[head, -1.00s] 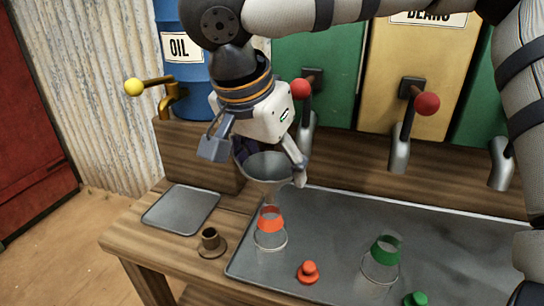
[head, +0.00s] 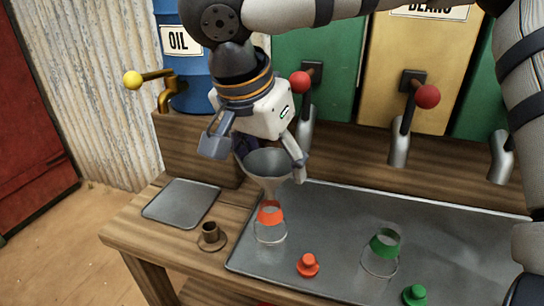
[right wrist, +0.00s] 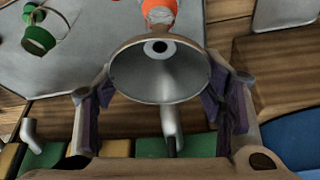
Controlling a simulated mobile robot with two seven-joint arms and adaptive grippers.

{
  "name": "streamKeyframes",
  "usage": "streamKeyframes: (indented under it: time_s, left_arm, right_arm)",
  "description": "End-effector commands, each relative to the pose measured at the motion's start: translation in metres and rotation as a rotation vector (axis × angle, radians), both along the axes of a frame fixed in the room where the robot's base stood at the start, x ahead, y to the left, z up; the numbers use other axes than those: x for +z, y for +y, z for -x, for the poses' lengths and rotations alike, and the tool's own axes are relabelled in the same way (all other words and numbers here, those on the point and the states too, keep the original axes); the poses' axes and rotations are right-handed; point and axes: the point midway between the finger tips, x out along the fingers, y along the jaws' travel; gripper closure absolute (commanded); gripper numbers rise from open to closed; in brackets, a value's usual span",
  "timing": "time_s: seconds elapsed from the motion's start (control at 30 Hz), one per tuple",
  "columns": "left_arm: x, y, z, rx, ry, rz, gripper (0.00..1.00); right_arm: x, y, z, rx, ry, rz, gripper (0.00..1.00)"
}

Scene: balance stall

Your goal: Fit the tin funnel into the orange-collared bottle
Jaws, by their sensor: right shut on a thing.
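The tin funnel (head: 268,162) is a grey metal cone, upright with its mouth up. My right gripper (head: 268,160) is shut on it, with fingers on both sides of the cone. The orange-collared bottle (head: 270,234) is clear and stands directly below. In the head view the funnel's spout meets the top of the orange collar; I cannot tell whether its tip is inside the neck. In the right wrist view the funnel's mouth (right wrist: 160,75) fills the middle, and the collar (right wrist: 158,10) shows past its far rim. My left gripper is not in view.
A metal tray (head: 450,235) under the bottle also bears an orange stopper (head: 308,265), a green-collared bottle (head: 382,258) and a green stopper (head: 414,295). Dispenser spouts (head: 400,145) stand behind.

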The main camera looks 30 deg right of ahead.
Motion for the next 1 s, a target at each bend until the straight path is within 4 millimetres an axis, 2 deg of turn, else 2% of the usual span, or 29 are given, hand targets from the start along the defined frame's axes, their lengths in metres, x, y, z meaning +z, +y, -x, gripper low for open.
streamKeyframes:
  time_s: [0.47, 1.0]
  left_arm:
    - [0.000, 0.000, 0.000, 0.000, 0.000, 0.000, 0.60]
    - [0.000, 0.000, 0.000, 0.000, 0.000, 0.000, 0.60]
  right_arm:
    - [-0.001, 0.000, 0.000, 0.000, 0.000, 0.000, 0.58]
    - [-0.014, 0.000, 0.000, 0.001, 0.000, 0.001, 0.58]
